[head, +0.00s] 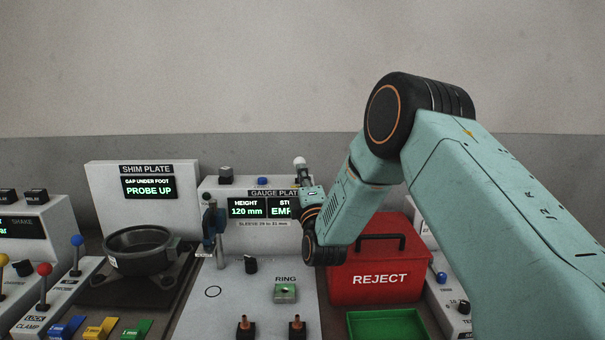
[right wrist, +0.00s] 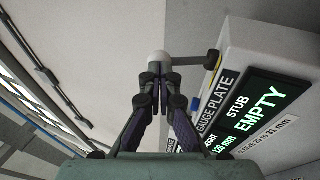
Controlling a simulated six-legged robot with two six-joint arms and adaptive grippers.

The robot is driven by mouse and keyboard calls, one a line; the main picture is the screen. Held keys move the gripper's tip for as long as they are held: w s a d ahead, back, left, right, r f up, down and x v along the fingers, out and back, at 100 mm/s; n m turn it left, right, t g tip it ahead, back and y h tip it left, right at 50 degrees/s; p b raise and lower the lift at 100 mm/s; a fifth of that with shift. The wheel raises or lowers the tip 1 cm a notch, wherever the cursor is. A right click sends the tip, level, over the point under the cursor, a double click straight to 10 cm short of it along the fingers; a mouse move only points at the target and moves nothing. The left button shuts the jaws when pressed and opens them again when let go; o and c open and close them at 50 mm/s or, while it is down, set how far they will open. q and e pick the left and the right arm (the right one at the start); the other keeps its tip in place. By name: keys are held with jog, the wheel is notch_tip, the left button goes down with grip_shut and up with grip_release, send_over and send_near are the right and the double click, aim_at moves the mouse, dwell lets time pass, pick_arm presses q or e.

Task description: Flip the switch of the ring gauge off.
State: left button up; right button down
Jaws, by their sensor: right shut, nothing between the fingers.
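The panel labelled RING (head: 285,279) carries a small green square fitting (head: 285,292) on the light gauge plate (head: 235,290); its switch position is too small to tell. My right gripper (head: 302,175) is up beside the GAUGE PLATE display box (head: 245,185), well above and behind the RING fitting. In the right wrist view its fingers (right wrist: 159,85) are shut and empty. A white ball knob (head: 300,160) stands at the fingertips, and it also shows in the right wrist view (right wrist: 160,62); touching or apart, I cannot tell. My left gripper is not in view.
A red REJECT box (head: 380,280) stands right of the plate, with a green tray (head: 388,325) in front. Two orange-topped posts (head: 297,325) and a black knob (head: 251,265) are on the plate. A dark-blue upright stand (head: 210,228) is at its left.

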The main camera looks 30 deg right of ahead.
aim_at(302, 159)
jog(key=shift+w+d+r+m+g+y+p, duration=0.2)
jog(key=shift+w+d+r+g+y+p, duration=0.5)
jog(key=shift+p, duration=1.6)
jog(key=shift+w+a+r+m+g+y+p, duration=0.2)
jog(key=shift+r+g+p, duration=0.65)
jog(key=shift+p, duration=1.4)
jog(key=shift+w+d+r+m+g+y+p, duration=0.35)
jog(key=shift+g+p, duration=0.8)
jog(key=shift+p, duration=1.15)
jog(key=shift+w+d+g+p, duration=0.15)
jog(key=shift+w+g+p, duration=0.15)
jog(key=shift+w+p, duration=0.05)
jog(key=shift+w+d+p, duration=0.2)
jog(key=shift+w+p, duration=0.1)
jog(key=shift+p, duration=0.35)
jog(key=shift+w+d+r+p, duration=0.1)
jog(key=shift+w+d+p, duration=0.15)
jog(key=shift+w+p, duration=0.15)
jog(key=shift+w+d, duration=0.4)
jog(key=shift+w, duration=0.3)
jog(key=shift+p, duration=0.35)
